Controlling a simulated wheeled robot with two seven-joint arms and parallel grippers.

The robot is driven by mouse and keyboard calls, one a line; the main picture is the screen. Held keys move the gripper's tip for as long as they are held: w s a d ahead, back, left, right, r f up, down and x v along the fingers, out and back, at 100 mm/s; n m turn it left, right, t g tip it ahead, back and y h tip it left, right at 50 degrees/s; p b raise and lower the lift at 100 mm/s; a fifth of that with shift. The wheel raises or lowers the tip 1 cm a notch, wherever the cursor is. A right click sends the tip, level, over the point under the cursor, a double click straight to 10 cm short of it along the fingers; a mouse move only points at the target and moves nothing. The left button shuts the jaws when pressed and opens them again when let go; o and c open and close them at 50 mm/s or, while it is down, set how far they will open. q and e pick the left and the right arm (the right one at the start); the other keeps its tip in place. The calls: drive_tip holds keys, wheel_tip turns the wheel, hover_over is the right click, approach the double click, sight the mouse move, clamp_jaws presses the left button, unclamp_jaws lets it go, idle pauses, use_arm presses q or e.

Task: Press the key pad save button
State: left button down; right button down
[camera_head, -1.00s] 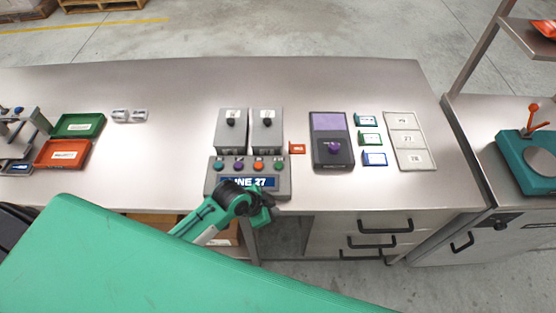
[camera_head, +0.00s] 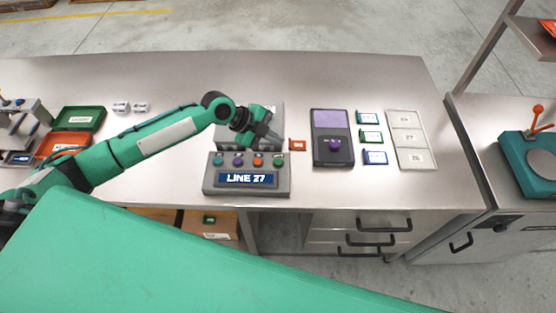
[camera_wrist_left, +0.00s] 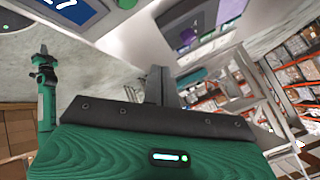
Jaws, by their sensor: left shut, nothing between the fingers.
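A grey console (camera_head: 214,188) with a blue "LINE 27" display stands near the bench's front edge. Its top row holds a teal button (camera_head: 219,159), a purple button (camera_head: 238,160), an orange button (camera_head: 258,161) and a green button (camera_head: 278,161). Labels by the buttons are too small to read. A dark pad (camera_head: 333,153) with a purple knob and a purple upper panel lies to the right. My left gripper (camera_head: 270,139) is shut and empty, above and behind the console's right half. Its shut fingers (camera_wrist_left: 158,86) show in the left wrist view. My right gripper is not seen.
Grey boxes behind the console are mostly hidden by my left gripper. A small orange tag (camera_head: 297,145) lies right of them. Teal, green and blue tags and a white numbered card (camera_head: 407,138) lie farther right. Green (camera_head: 80,117) and orange trays stand left. The bench's back is clear.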

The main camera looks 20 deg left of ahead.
use_arm(q)
drive_tip(key=shift+w+a+r, duration=0.2)
drive_tip(key=shift+a, duration=0.05)
drive_tip(key=shift+f, duration=0.1)
drive_tip(key=b, duration=0.4)
hover_over(274, 161)
wheel_tip(274, 161, down, 8)
drive_tip(key=shift+s+r, duration=0.1)
drive_tip(key=shift+r, duration=0.15)
drive_tip(key=shift+f+b, duration=0.65)
drive_tip(key=shift+r, duration=0.1)
idle(0.3)
idle(0.9)
drive_tip(key=shift+f+b, duration=0.45)
drive_tip(key=shift+b, duration=0.15)
